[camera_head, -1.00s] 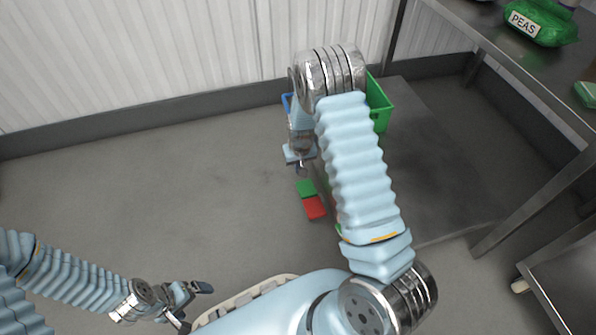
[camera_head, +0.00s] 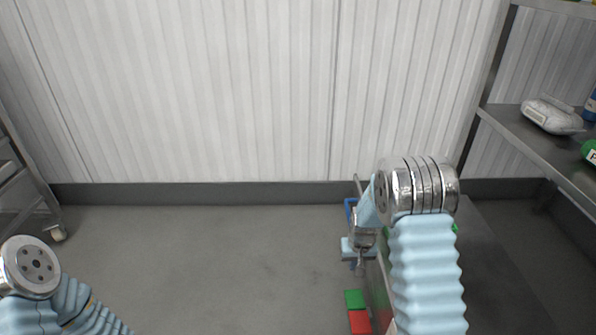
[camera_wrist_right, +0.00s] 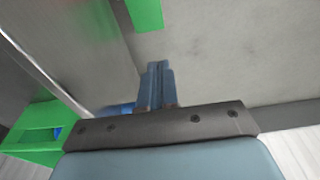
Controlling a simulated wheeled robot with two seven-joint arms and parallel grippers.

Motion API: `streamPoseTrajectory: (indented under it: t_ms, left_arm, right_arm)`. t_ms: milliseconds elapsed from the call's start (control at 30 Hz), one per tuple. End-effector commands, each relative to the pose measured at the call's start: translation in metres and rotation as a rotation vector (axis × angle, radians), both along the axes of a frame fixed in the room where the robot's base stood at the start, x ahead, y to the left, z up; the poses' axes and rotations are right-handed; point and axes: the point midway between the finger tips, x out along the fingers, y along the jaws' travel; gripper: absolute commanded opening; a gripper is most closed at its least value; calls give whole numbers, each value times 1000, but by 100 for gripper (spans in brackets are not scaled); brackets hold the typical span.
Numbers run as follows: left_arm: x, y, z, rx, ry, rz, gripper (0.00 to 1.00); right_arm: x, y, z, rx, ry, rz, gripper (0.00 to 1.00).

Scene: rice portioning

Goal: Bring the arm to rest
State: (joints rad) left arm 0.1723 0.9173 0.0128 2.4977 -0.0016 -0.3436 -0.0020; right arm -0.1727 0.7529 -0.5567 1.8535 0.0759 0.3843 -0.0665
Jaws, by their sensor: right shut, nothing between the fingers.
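My right arm reaches forward on the right side of the head view, bent at a metal joint. Its gripper (camera_head: 357,266) hangs down at the left of that joint, small and partly hidden by the wrist. In the right wrist view the fingers (camera_wrist_right: 157,82) are shut together with nothing between them, above grey floor. My left arm shows at the lower left of the head view. Its gripper is outside the frame.
Green (camera_head: 355,299) and red (camera_head: 359,321) blocks show just below the right gripper. A green bin (camera_wrist_right: 37,133) shows in the wrist view. A metal shelf (camera_head: 530,140) with bags stands at right. The floor (camera_head: 215,265) in the middle is clear.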

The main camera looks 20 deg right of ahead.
Motion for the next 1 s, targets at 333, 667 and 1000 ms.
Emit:
streamPoseTrajectory:
  t_ms: [333, 667, 1000]
  left_arm:
    - [-1, -3, 78, -1, -2, -7, 99]
    - [-3, -6, 117, -3, -1, -13, 99]
    - [-3, -6, 115, -2, -2, -12, 99]
  right_arm:
    - [-115, 103, -18, 172, 65, 66, 0]
    - [-216, 198, 17, 373, 61, 99, 0]
    - [-218, 201, 16, 378, 58, 100, 0]
